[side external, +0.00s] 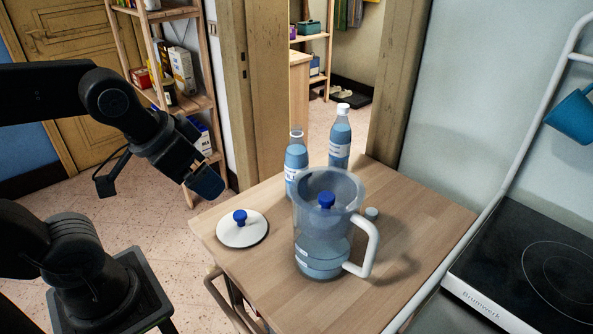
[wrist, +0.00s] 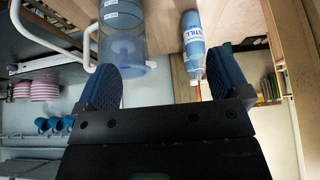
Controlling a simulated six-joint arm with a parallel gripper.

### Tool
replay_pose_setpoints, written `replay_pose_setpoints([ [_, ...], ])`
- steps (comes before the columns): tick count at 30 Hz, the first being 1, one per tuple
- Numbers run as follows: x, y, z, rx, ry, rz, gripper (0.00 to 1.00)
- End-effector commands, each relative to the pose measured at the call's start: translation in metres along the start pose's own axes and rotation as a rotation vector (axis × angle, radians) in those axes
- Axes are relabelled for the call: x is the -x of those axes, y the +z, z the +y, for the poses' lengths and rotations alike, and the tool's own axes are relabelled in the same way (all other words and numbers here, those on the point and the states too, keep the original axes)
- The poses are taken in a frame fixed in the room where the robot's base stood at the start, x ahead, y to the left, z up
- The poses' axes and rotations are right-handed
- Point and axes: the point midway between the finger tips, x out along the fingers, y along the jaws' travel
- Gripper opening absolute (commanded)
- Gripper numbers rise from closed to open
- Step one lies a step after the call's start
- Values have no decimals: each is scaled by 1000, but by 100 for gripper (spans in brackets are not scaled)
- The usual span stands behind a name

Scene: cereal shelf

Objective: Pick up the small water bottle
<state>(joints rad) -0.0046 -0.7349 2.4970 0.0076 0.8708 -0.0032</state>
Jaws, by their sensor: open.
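Two blue-tinted water bottles stand on the wooden table in the side view. The nearer bottle (side external: 296,163) is beside the clear pitcher (side external: 322,232), its lower part partly hidden by it. The farther bottle (side external: 340,138) has a white cap. Which is the small one is hard to tell. My gripper (side external: 207,183) is empty, left of the bottles and above the table's left edge. In the upside-down wrist view, a bottle labelled STILL (wrist: 192,48) lies ahead of my open gripper (wrist: 165,88), nearer the right finger. The pitcher (wrist: 125,58) overlaps the left finger.
The pitcher has a white handle on its right; a blue knob (side external: 327,200) shows through it. A white lid with a blue knob (side external: 242,231) lies at the table's left. A small pale cap (side external: 371,213) lies behind the handle. A stove (side external: 535,265) stands at right.

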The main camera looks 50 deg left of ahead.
Motion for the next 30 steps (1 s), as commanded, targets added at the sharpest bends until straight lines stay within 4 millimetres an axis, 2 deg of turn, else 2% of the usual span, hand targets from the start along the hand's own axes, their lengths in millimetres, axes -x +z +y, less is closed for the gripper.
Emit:
replay_pose_setpoints([
  [5, -29, -44, -18, 15, -61, 119, 94],
  [12, -89, -124, -53, -6, -128, 407, 94],
  [18, -135, -169, -72, -46, -98, 647, 94],
  [24, -174, -186, -82, -71, 3, 869, 94],
  [30, -192, -186, -85, -67, 98, 1016, 94],
])
